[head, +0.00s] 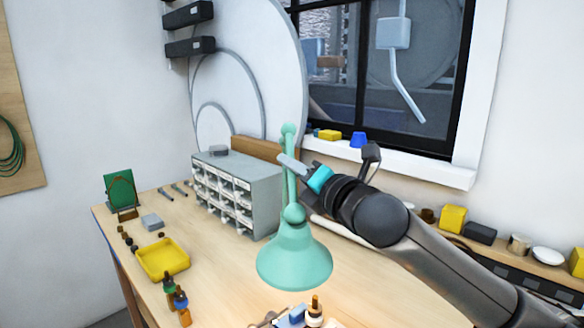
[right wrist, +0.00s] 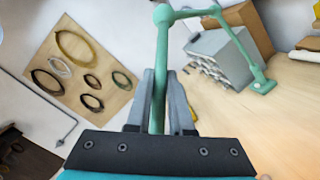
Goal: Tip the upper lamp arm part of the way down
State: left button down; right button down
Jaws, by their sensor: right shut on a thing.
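The green lamp stands on the workbench, with its bell-shaped shade (head: 295,262) hanging low toward me in the head view. Its upper lamp arm (head: 289,145) rises from the shade to a joint at the top. My right gripper (head: 295,177) is shut on this upper arm, between the shade and the top joint. In the right wrist view the upper arm (right wrist: 160,50) runs between the two grey fingers of the right gripper (right wrist: 160,85). The lower lamp arm (right wrist: 238,42) slopes down to the bench there. My left gripper is not in view.
A grey drawer cabinet (head: 240,190) stands behind the lamp on the left. A yellow tray (head: 162,259) and small bottles (head: 180,300) sit at the left of the bench. Small parts lie below the shade. The window sill (head: 410,160) and a shelf with several items are at the right.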

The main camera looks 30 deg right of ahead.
jog(key=c, duration=0.8)
grip_release()
jog(key=s+d+p, duration=0.2)
jog(key=s+p, duration=0.7)
jog(key=s, duration=0.6)
jog(key=shift+f, duration=0.4)
jog(key=shift+a, duration=0.1)
dwell(0.5)
